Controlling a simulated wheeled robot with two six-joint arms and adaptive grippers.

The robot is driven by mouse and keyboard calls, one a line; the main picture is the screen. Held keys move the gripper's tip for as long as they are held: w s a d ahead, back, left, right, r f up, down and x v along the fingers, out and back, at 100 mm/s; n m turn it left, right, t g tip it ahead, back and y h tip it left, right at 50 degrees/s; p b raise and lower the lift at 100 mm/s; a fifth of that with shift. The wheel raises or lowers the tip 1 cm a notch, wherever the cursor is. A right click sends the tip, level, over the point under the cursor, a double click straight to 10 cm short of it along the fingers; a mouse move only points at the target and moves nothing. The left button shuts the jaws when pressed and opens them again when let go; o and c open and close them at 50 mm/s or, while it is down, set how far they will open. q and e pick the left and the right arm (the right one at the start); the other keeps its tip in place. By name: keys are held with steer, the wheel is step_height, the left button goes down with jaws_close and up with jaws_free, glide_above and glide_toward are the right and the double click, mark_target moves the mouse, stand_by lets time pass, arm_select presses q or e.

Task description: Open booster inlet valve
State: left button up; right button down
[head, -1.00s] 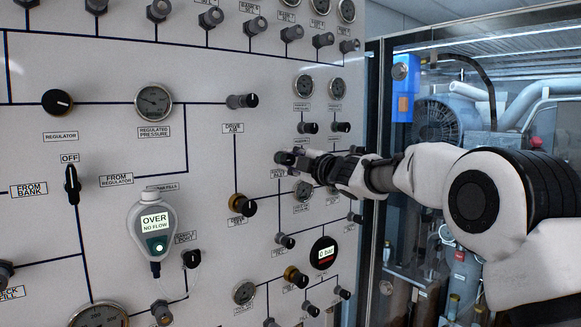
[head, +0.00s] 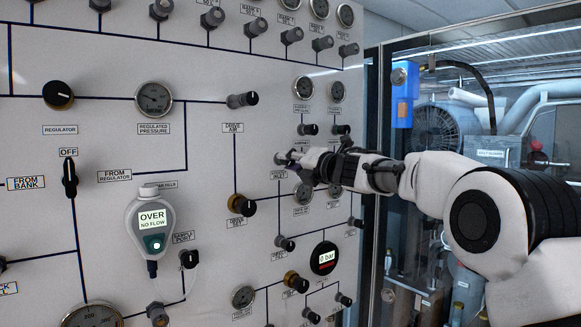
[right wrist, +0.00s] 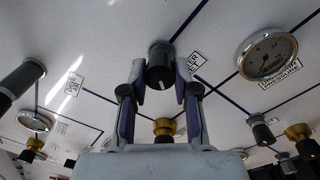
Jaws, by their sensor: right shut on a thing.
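A dark valve knob (head: 281,158) sits on the panel in the head view, above a small label that seems to read "inlet". My right gripper (head: 293,159) reaches it from the right and is shut on it. In the right wrist view the knob (right wrist: 160,58) is a black cylinder with a white line on its end face. The two fingers of the right gripper (right wrist: 161,86) close on its sides. My left gripper is not in view.
The grey panel (head: 200,80) carries several other knobs and gauges. A handheld analyser (head: 152,222) hangs at left. A glazed cabinet (head: 450,120) stands right.

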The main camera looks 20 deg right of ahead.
steer(key=shift+n+b, duration=0.45)
steer(key=shift+n, duration=1.35)
steer(key=c, duration=0.9)
jaws_free()
steer(key=shift+o, duration=0.2)
steer(key=v, duration=1.2)
steer(key=shift+w, duration=0.15)
steer(key=shift+d, duration=0.1)
